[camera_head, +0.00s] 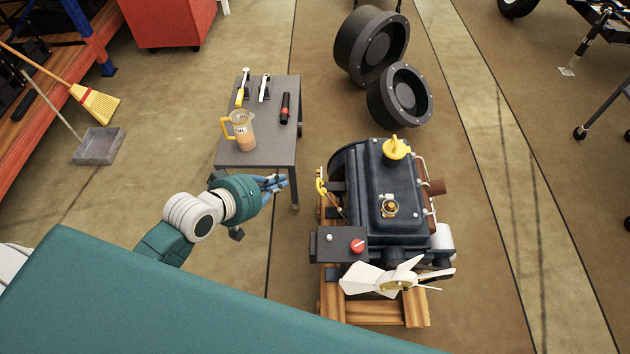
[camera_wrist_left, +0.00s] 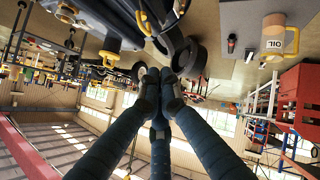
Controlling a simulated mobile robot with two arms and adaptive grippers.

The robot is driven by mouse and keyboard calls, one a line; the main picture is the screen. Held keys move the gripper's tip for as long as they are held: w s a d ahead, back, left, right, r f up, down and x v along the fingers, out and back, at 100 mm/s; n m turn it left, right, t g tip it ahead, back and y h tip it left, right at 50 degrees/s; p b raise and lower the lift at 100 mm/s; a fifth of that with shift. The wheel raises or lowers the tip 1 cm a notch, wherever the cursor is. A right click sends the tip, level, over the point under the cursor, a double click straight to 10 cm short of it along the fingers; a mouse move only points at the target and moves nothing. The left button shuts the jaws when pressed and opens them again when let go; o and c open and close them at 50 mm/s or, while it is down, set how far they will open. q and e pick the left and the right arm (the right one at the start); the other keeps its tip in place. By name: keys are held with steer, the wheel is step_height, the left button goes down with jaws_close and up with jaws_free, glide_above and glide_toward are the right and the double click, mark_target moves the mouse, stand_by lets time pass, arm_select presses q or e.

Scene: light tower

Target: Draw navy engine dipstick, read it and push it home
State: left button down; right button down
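The navy engine (camera_head: 385,190) stands on a wooden pallet in the head view. A yellow loop handle (camera_head: 321,184), apparently the dipstick's, shows at its left side; the stick itself is hidden. A yellow loop also shows at the top of the left wrist view (camera_wrist_left: 143,21), beyond the fingertips. My left gripper (camera_head: 283,181) is left of the engine, its fingers pointing towards the loop with a gap between. In the left wrist view its blue fingers (camera_wrist_left: 160,88) come together with nothing visible between them. My right gripper is not in view.
A grey table (camera_head: 262,152) beside my left gripper holds a yellow-handled oil jug (camera_head: 241,130), a black and red bottle (camera_head: 286,108) and small tools. Two black wheels (camera_head: 373,45) (camera_head: 400,95) lie behind the engine. A white fan (camera_head: 385,278) projects at its front.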

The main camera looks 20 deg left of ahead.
arm_select(q)
steer(key=s+d+f+x, duration=0.1)
steer(key=x, duration=1.1)
steer(key=shift+d+f, duration=0.3)
steer(key=shift+d, duration=0.05)
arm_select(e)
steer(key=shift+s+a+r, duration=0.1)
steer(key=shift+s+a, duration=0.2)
arm_select(q)
steer(key=shift+s+f, duration=0.1)
